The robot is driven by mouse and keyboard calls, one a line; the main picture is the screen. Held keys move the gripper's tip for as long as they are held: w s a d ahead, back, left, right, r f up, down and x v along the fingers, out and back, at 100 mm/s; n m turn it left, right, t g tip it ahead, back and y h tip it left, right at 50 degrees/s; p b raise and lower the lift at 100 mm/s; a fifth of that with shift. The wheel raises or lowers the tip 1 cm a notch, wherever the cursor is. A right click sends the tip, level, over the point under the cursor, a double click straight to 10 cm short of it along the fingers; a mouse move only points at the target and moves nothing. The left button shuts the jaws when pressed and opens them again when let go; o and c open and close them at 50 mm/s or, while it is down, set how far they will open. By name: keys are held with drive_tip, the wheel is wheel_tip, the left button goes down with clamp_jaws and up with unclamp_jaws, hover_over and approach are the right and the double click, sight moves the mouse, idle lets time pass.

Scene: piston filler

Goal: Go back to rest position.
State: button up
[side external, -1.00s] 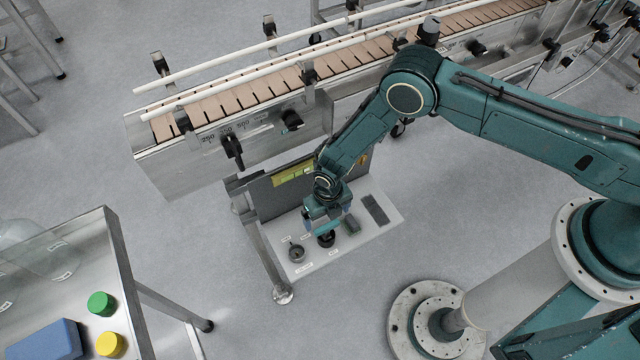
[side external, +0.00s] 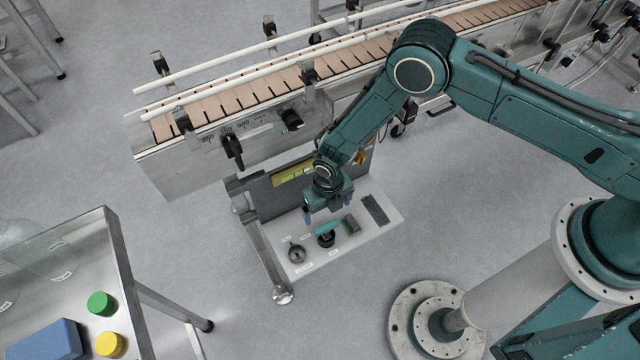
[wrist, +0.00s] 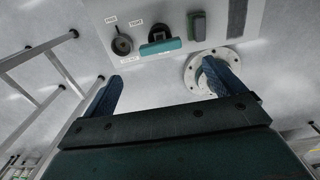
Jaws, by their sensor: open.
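My gripper (side external: 325,215) is open and empty above the white panel (side external: 376,229), with its fingers pointing down. In the wrist view my gripper (wrist: 168,92) shows two blue fingers set wide apart with nothing between them. A teal bar-shaped piece (side external: 328,229) sits on a dark round base on the panel, just beyond the fingertips. It also shows in the wrist view (wrist: 161,47), apart from both fingers. A round dark dial (side external: 297,253) sits to its left on the panel.
A green-grey block (side external: 351,225) and a dark grilled strip (side external: 375,209) are on the panel to the right. The conveyor (side external: 240,90) runs behind. A metal table (side external: 110,255) with a green cap (side external: 101,304), a yellow cap (side external: 110,344) and a blue box (side external: 45,342) stands front left.

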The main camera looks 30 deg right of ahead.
drive_tip(key=w+d+r+m+t, duration=0.1)
drive_tip(key=w+d+r+m, duration=0.2)
drive_tip(key=r, duration=0.7)
drive_tip(key=w+d+r+m, duration=0.15)
drive_tip(key=r+m, duration=0.35)
drive_tip(key=r, duration=0.5)
drive_tip(key=w+d+r+m+t, duration=0.1)
drive_tip(key=w+d+r+m, duration=0.2)
drive_tip(key=r, duration=0.6)
drive_tip(key=s+d+r+m+t, duration=0.1)
drive_tip(key=s+d+r+m, duration=0.35)
drive_tip(key=r, duration=0.35)
drive_tip(key=s+d+r+m, duration=0.4)
drive_tip(key=r+m, duration=0.1)
drive_tip(key=r, duration=0.3)
drive_tip(key=s+d+r+m+t, duration=0.1)
drive_tip(key=s+d+r+m, duration=0.1)
drive_tip(key=s+m, duration=0.3)
drive_tip(key=s+d+r+m, duration=0.3)
drive_tip(key=s+d+m, duration=0.2)
drive_tip(key=s, duration=0.4)
drive_tip(key=s+d+r+m+t, duration=0.1)
drive_tip(key=s+d+r+m, duration=0.2)
drive_tip(key=s+m, duration=0.2)
drive_tip(key=s, duration=0.2)
drive_tip(key=shift+s+d+t, duration=0.25)
drive_tip(key=shift+s+t, duration=0.05)
drive_tip(key=shift+s, duration=0.05)
